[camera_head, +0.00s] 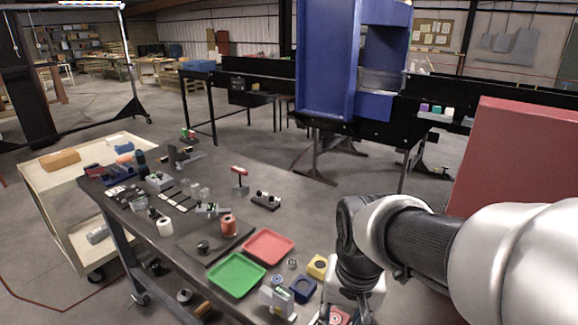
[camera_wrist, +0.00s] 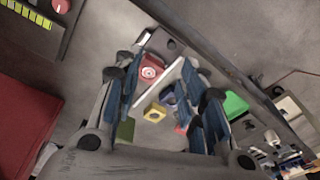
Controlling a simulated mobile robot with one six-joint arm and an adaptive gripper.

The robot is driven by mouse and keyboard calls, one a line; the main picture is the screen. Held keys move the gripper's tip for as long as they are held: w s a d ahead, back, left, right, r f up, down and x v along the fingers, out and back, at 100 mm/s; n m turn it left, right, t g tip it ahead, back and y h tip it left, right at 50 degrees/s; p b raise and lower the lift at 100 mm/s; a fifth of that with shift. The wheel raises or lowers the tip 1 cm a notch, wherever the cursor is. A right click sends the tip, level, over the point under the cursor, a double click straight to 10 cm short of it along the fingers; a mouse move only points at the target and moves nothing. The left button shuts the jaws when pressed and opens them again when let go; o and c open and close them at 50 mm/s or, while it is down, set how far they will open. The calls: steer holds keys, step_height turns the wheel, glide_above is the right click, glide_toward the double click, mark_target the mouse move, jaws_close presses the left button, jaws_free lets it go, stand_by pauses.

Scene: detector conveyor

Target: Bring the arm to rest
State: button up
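My arm reaches in from the right of the head view, and its wrist bends down at the near right end of the dark workbench (camera_head: 185,240). My gripper (camera_wrist: 168,78) shows in the wrist view with its two blue-padded fingers spread wide apart. Nothing is clasped between the pads. Beyond the fingers lie a red block with a white round mark (camera_wrist: 150,72) and a yellow block (camera_wrist: 155,112). In the head view the fingertips are mostly hidden at the bottom edge, near a red block (camera_head: 338,316).
A green tray (camera_head: 236,275), a red tray (camera_head: 268,246), a yellow block (camera_head: 317,267) and a dark blue block (camera_head: 303,289) lie by my wrist. A large red panel (camera_head: 520,150) stands at right. The blue detector cabinet (camera_head: 325,60) and conveyor stand behind, across open floor.

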steer(key=s+d+r+n+t, duration=0.1)
steer(key=s+d+r, duration=0.1)
steer(key=s, duration=0.4)
steer(key=s+d+r+n+t, duration=0.1)
steer(key=s+d+r+t, duration=0.1)
steer(key=s, duration=0.4)
steer(key=shift+s+d, duration=0.2)
